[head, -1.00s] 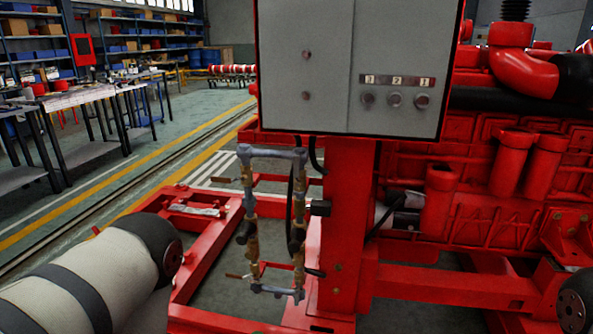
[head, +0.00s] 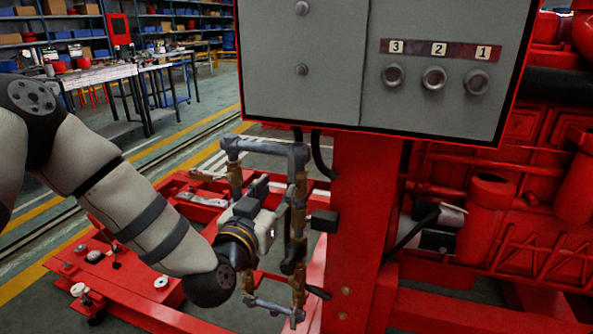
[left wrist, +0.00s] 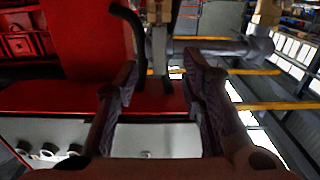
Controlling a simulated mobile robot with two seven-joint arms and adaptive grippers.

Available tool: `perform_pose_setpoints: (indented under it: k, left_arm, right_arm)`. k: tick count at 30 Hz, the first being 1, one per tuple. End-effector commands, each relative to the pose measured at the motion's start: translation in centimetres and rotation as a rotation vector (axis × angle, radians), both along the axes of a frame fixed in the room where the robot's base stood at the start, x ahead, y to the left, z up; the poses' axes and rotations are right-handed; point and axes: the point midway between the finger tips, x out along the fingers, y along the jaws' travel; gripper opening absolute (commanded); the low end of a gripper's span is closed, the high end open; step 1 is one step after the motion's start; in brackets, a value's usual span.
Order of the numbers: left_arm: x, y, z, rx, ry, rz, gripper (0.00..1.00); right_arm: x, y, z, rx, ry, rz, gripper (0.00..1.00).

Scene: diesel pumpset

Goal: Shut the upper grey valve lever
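A pipe loop of grey tube and brass fittings (head: 234,178) hangs below the control box, left of the red post. A dark part (head: 290,262), possibly a valve lever, sits low on the loop's right pipe; I cannot tell for certain which part is the upper grey lever. My left gripper (head: 279,206) is at the loop's right pipe and partly covers the loop. In the left wrist view its fingers (left wrist: 162,88) are apart, with a grey upright pipe (left wrist: 159,52) seen between or beyond them; contact is unclear. My right gripper is out of view.
The grey control box (head: 440,105) with three buttons overhangs the loop. The red post (head: 362,220) stands close on the right, the red engine (head: 530,220) beyond it. A red base frame (head: 130,270) lies below. Workbenches (head: 95,75) stand at the back left.

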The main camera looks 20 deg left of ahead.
Motion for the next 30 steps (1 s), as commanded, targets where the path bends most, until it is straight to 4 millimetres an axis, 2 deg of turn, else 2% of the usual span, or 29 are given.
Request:
perform_pose_setpoints:
  k: [6, 10, 15, 22, 23, 27, 30]
  left_arm:
    - [5.7, -0.2, -0.5, -0.001, 0.004, 0.000, 0.37]
    - [8.1, -0.3, -0.5, -0.002, 0.006, -0.001, 0.37]
    - [9.6, -0.4, -0.3, -0.001, 0.007, -0.003, 0.37]
    - [9.7, -0.4, -0.2, -0.002, 0.006, -0.003, 0.37]
    - [9.7, -0.4, -0.2, -0.002, 0.006, -0.003, 0.32]
    - [9.7, -0.4, -0.2, -0.002, 0.006, -0.003, 0.00]
    - [9.7, -0.4, -0.2, -0.002, 0.006, -0.003, 0.00]
  right_arm:
    - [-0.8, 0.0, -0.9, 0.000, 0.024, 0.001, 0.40]
    - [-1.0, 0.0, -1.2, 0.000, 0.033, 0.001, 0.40]
    - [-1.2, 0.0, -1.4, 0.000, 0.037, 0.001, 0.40]
    - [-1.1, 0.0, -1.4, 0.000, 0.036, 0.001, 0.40]
    - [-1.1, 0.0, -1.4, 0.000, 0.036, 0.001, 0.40]
    - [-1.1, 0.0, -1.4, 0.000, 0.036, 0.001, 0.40]
    - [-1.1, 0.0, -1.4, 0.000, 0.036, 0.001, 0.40]
